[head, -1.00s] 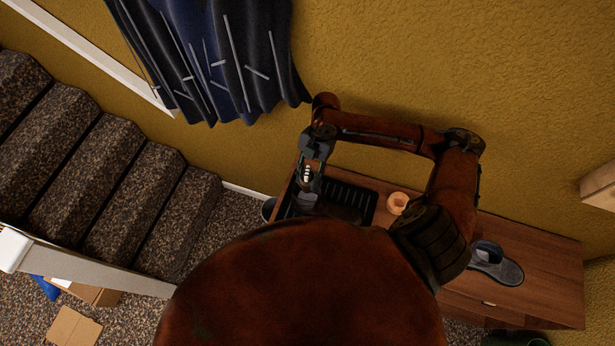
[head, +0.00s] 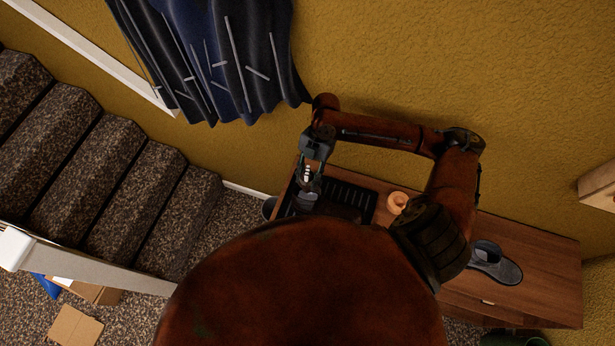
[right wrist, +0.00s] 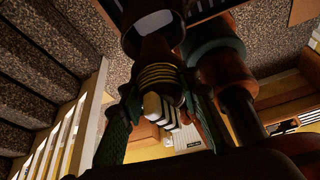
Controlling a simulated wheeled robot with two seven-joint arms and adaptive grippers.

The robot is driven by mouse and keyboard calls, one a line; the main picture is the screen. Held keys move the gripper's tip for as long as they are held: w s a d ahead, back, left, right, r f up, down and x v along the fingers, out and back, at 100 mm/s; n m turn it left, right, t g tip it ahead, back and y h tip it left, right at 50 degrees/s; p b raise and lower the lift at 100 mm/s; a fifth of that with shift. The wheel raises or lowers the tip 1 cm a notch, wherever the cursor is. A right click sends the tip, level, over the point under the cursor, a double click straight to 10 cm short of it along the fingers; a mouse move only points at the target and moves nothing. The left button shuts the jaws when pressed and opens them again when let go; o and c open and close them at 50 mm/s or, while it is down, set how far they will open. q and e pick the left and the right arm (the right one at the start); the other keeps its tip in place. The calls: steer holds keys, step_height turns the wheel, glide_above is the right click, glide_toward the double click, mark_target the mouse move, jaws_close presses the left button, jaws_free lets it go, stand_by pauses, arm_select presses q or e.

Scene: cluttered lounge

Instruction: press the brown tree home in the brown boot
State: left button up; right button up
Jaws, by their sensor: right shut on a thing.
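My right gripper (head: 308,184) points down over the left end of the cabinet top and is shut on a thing. That thing, likely the brown tree, shows in the right wrist view as a dark brown piece with yellow rings (right wrist: 158,76) between the fingers. A dark brown boot (head: 340,211) appears at the black tray, partly hidden by my own body. The gripper is above the boot's left end. I cannot tell how deep the tree sits in the boot. My left gripper is not in view.
A black ribbed tray (head: 354,196) lies on the wooden cabinet (head: 545,280). An orange ring-shaped thing (head: 397,203) is right of the tray. Carpeted stairs (head: 130,190) are at the left.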

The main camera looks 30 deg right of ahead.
mark_target(308, 186)
stand_by(0.4)
steer(key=shift+p, duration=0.45)
steer(key=shift+f+b, duration=1.45)
steer(key=shift+f, duration=2.15)
steer(key=o, duration=1.3)
steer(key=shift+r, duration=0.1)
steer(key=shift+o, duration=0.2)
steer(key=shift+d+r, duration=0.1)
steer(key=shift+r, duration=0.05)
steer(key=v, duration=1.1)
steer(key=shift+r, duration=0.3)
steer(key=shift+d, duration=0.15)
